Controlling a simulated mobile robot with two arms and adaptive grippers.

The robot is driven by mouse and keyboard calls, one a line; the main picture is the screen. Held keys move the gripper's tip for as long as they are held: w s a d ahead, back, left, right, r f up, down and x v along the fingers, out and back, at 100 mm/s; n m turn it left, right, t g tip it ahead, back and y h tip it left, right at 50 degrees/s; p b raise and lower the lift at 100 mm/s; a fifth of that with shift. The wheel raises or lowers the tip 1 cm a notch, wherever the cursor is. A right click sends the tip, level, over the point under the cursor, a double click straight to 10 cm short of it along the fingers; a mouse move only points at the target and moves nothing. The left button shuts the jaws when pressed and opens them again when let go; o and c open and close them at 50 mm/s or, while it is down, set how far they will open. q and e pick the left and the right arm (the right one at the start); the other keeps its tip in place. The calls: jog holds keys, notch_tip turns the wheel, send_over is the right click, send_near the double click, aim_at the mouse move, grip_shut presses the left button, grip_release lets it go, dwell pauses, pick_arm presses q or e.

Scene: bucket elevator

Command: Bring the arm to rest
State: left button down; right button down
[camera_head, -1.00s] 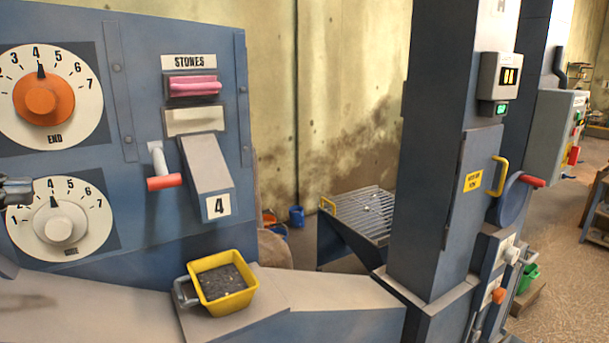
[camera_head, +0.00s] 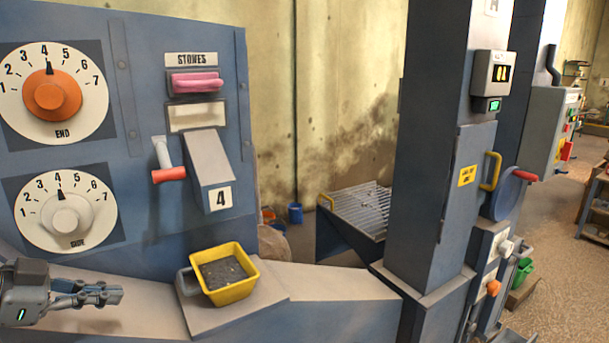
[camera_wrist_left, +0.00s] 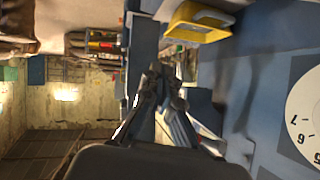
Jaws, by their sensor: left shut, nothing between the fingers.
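My left gripper (camera_head: 104,296) is at the lower left of the head view, in front of the blue panel and below the white SIDE dial (camera_head: 65,216). Its fingers are shut with nothing between them. In the left wrist view the closed fingers (camera_wrist_left: 165,88) point toward the top of the picture. The yellow bucket (camera_head: 224,274) of dark grit sits on the grey ledge, right of the gripper and apart from it. It also shows in the left wrist view (camera_wrist_left: 200,22). My right gripper is not in view.
Above are the orange END dial (camera_head: 52,93), the red-tipped lever (camera_head: 169,174) and the pink STONES handle (camera_head: 195,82). The grey ledge (camera_head: 330,282) runs right to a blue column (camera_head: 440,130) with a yellow handle (camera_head: 490,171). A slotted metal chute (camera_head: 356,208) stands behind.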

pick_arm(q)
jog(key=s+d+f+n+g+y, duration=0.1)
jog(key=s+d+f, duration=0.1)
jog(key=f, duration=0.6)
jog(key=s+d+f+n+g+y, duration=0.1)
jog(key=s+d+f+n+y, duration=0.15)
jog(key=f, duration=0.55)
jog(key=s+d+f+n+g+y, duration=0.1)
jog(key=s+d+f, duration=0.1)
jog(key=f, duration=0.7)
jog(key=s+d+f+n+g+y, duration=0.15)
jog(key=s+f, duration=0.25)
jog(key=s, duration=0.4)
jog(key=s+d+f+n+y, duration=0.25)
jog(key=s+f, duration=0.25)
jog(key=s, duration=0.3)
notch_tip(320, 180, down, 26)
jog(key=s+r+g+p, duration=0.1)
jog(key=g, duration=0.1)
jog(key=s+a+f, duration=0.2)
jog(key=s+f, duration=1.3)
jog(key=s, duration=0.1)
jog(key=shift+s+a+g+p, duration=0.2)
jog(key=shift+s+g+p, duration=0.1)
jog(key=shift+g+p, duration=0.15)
